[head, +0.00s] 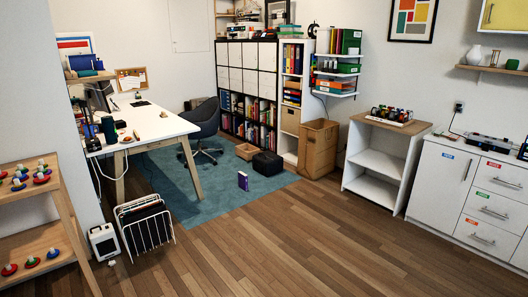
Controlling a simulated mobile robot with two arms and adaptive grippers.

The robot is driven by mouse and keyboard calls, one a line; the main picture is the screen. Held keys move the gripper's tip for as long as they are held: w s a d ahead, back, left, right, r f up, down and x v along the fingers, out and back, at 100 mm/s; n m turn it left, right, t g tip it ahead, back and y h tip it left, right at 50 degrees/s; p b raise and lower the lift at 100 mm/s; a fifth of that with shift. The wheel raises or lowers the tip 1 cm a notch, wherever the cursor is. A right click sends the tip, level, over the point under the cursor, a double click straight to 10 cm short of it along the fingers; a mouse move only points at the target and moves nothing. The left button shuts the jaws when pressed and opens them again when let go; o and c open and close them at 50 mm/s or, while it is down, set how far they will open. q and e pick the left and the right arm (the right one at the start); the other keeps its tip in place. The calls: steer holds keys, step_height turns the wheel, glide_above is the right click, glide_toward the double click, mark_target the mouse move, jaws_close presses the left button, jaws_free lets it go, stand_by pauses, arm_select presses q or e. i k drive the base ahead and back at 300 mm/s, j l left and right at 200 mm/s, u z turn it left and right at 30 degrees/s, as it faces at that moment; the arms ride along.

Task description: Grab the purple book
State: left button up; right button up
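A small purple book (243,181) stands upright on the blue-green rug, near the rug's front right edge in the head view. Its pale page edge shows on one side. Nothing touches it in view. Neither of my grippers shows in the head view.
A black bag or case (267,164) and a wooden crate (248,151) lie behind the book. A cardboard box (318,148) stands right. A white desk (147,123), an office chair (205,130) and a wire rack (146,226) are left. The wooden floor in front is clear.

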mark_target(243, 177)
steer(key=i, duration=3.25)
steer(key=i+l+u, duration=0.1)
steer(key=i, duration=0.5)
steer(key=i+l, duration=0.1)
steer(key=i, duration=0.55)
steer(key=i+l+u, duration=0.1)
steer(key=i, duration=0.5)
